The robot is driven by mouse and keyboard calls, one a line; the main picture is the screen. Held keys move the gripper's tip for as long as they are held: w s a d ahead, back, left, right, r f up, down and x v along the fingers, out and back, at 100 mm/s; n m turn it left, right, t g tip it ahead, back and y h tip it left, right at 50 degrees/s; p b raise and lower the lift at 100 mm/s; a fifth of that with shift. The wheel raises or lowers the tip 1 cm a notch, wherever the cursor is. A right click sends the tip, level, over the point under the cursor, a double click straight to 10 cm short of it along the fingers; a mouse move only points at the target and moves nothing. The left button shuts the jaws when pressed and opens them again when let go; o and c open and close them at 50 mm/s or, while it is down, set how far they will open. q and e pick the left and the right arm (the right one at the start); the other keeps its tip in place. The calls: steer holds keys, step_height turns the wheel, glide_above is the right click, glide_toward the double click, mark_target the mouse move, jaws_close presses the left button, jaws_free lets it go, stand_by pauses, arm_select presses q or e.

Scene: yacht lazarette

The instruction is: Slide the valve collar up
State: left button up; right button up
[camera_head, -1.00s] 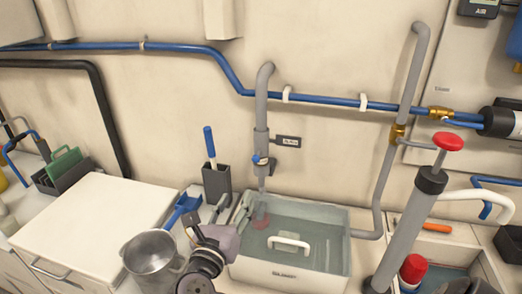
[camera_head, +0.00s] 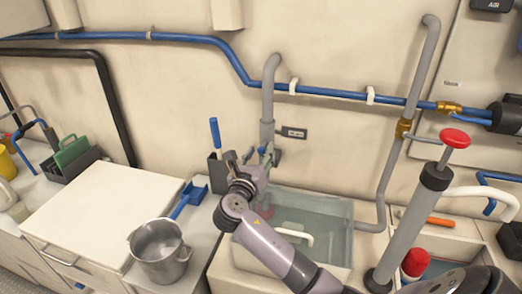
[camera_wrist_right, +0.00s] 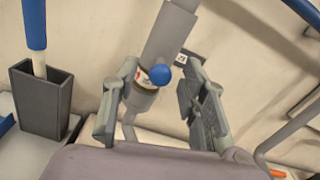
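The valve on the grey down-pipe (camera_head: 269,100) is mostly hidden behind my right gripper (camera_head: 263,157) in the head view. In the right wrist view its collar (camera_wrist_right: 145,98) shows at the lower end of the pipe (camera_wrist_right: 170,35), with a round blue knob (camera_wrist_right: 161,74) on its front. My right gripper (camera_wrist_right: 158,105) is open, with one finger on each side of the collar. I see gaps between the fingers and the collar, and nothing is gripped. My left gripper is not in view.
A sink basin with clear water (camera_head: 335,222) lies below the valve. A dark holder (camera_wrist_right: 41,100) with a blue-handled tool (camera_wrist_right: 35,25) stands close left of the gripper. A metal pot (camera_head: 160,255) is further left. A red-topped pump (camera_head: 415,225) stands right.

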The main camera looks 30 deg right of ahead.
steer(key=shift+w+d, duration=0.4)
steer(key=shift+d, duration=0.15)
steer(key=shift+c, duration=0.5)
jaws_close()
